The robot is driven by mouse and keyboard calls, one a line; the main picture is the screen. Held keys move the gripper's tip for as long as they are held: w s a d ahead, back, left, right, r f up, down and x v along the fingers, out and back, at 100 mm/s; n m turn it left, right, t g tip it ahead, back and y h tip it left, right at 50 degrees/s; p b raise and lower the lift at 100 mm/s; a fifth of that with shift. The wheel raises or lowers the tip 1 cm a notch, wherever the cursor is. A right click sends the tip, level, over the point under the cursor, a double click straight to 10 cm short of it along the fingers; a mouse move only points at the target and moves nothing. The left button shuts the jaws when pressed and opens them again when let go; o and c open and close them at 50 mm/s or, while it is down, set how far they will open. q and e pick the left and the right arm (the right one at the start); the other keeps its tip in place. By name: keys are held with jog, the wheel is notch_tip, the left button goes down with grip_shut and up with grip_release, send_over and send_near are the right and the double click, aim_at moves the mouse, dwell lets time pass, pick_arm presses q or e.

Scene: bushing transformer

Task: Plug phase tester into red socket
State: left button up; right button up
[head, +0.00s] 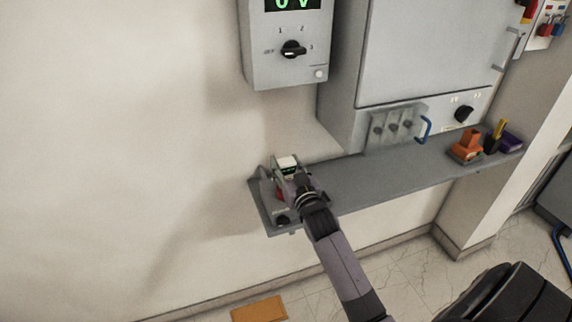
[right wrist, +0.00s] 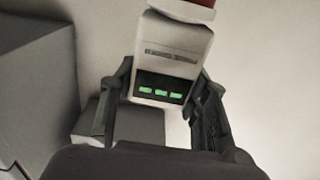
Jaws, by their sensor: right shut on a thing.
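The phase tester (head: 287,161) is a white block with a dark face and green lights. My right gripper (head: 284,178) is shut on it at the left end of the grey shelf. In the right wrist view the tester (right wrist: 172,52) sits between the fingers of the gripper (right wrist: 163,98), with green bars lit on its dark panel. A red part (right wrist: 200,3) shows at the top edge of that view, cut off by the frame. I cannot make out the red socket for certain. My left gripper is not in view.
The grey shelf (head: 370,187) runs along the wall, mostly clear in its middle. An orange item (head: 468,147) stands near its right end. Above hang a meter box (head: 287,70) with a dial and a cabinet (head: 425,50). A blue handle (head: 425,130) sticks out below the cabinet.

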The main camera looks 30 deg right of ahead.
jog(key=o, duration=1.4)
jog(key=v, duration=1.2)
jog(key=s+a+f+n+g+y, duration=0.1)
jog(key=s+a+f+g, duration=0.2)
jog(key=f, duration=1)
jog(key=s+a+f+n+g+y, duration=0.1)
jog(key=s+a+f+g+y, duration=0.15)
jog(key=f, duration=0.95)
jog(key=s+a+f+g, duration=0.2)
jog(key=s+a+f, duration=0.1)
jog(key=f, duration=1)
jog(key=s+a+f+n+g+b, duration=0.1)
jog(key=s+f+g, duration=0.1)
jog(key=s+f, duration=0.45)
jog(key=s+a+f+n+g, duration=0.1)
jog(key=s+a+f+g, duration=0.15)
jog(key=s+f, duration=0.4)
jog(key=s+f+g, duration=0.1)
jog(key=s+f, duration=0.1)
jog(key=s, duration=0.4)
jog(key=s+f+g, duration=0.2)
jog(key=s+f, duration=0.1)
jog(key=s, duration=0.4)
jog(key=s+f+n+g+y, duration=0.1)
jog(key=s+f, duration=0.1)
jog(key=s, duration=0.4)
jog(key=shift+s+d+f, duration=0.35)
